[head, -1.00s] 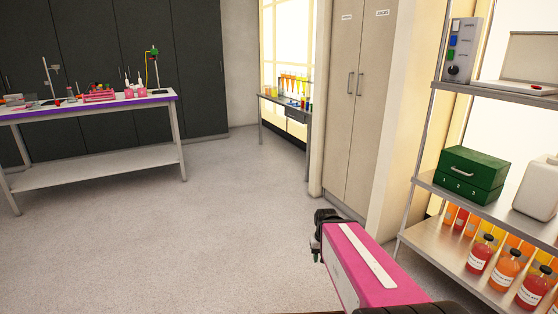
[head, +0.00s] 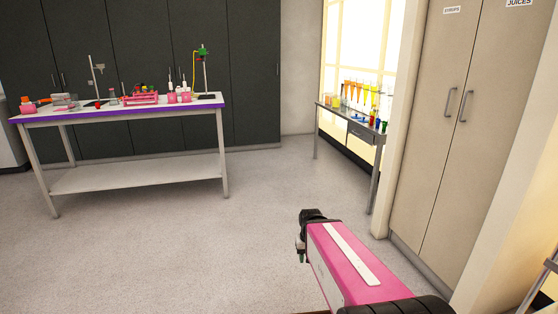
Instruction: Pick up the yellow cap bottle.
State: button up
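My gripper (head: 302,246) shows at the lower middle of the head view, at the end of my pink arm. It points away over open floor, far from any bottle. Its fingers are small and partly hidden, so I cannot tell whether they are open. I cannot make out a yellow cap bottle. Several small coloured vessels stand on the narrow table (head: 346,113) by the window, too small to tell their caps. Small items, some red and orange, are on the purple-edged bench (head: 120,115) at the left.
A tall beige cabinet (head: 455,130) labelled SYRUPS and JUICES stands at the right. Part of a metal shelf's frame (head: 540,285) shows at the lower right edge. Dark cabinets (head: 130,60) line the back wall. The grey floor (head: 215,245) in the middle is clear.

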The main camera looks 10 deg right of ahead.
aim_at(372, 110)
jog(key=i, duration=1.75)
